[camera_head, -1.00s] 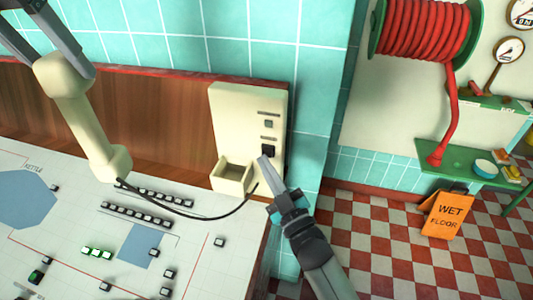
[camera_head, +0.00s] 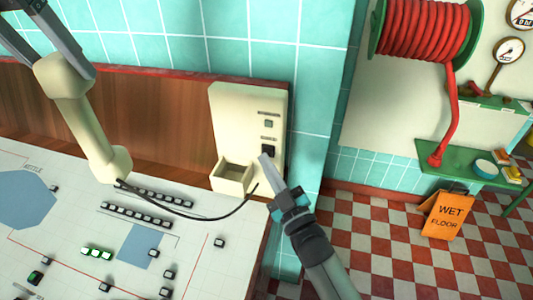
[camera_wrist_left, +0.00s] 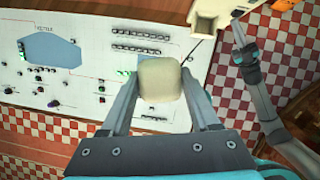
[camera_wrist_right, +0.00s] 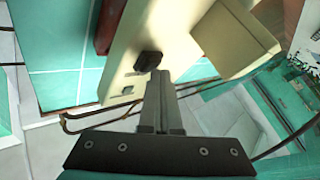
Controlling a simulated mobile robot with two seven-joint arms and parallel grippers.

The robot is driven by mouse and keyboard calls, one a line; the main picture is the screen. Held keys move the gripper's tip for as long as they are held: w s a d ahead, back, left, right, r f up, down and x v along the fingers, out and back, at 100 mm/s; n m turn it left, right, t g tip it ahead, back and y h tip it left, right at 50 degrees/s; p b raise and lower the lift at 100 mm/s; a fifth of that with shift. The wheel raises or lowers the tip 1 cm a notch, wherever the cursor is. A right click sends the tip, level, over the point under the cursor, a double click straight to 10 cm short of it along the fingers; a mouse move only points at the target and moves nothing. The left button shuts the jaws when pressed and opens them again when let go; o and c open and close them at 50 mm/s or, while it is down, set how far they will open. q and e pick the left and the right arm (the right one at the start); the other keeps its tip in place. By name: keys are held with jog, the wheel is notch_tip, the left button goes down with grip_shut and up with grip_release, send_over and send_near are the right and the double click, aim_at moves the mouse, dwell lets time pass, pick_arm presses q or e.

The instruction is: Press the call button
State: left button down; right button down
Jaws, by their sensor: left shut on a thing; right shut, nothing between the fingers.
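A cream wall box (camera_head: 226,125) carries two buttons with small labels I cannot read. The upper button (camera_head: 268,124) is small and grey; the lower button (camera_head: 267,149) is larger and dark. My right gripper (camera_head: 264,158) is shut and empty, its tips at the lower button's near edge. In the right wrist view the dark button (camera_wrist_right: 149,60) is just beyond the fingertips (camera_wrist_right: 160,74); I cannot tell whether they touch. My left gripper is shut on a cream handset (camera_head: 82,120), held above the panel; its end (camera_wrist_left: 160,80) shows between the fingers in the left wrist view.
A black cord (camera_head: 190,215) runs from the handset to the box. An open cream tray (camera_head: 233,175) juts from the box, left of the right fingertips. A white control panel (camera_head: 60,235) lies below. A wet-floor sign (camera_head: 447,214) stands on the checkered floor at right.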

pick_arm(q)
jog(key=shift+r, duration=0.1)
pick_arm(e)
jog(key=shift+s, duration=0.15)
pick_arm(q)
jog(key=shift+r+p, duration=0.3)
pick_arm(e)
jog(key=shift+s+a, duration=0.25)
jog(key=shift+s, duration=0.35)
pick_arm(q)
jog(key=shift+r+p, duration=0.65)
jog(key=shift+p, duration=0.05)
jog(key=shift+r, duration=0.25)
pick_arm(e)
jog(key=s, duration=0.1)
jog(key=s+a, duration=0.1)
jog(key=s, duration=0.2)
jog(key=shift+s+a, duration=0.25)
jog(key=shift+s, duration=0.15)
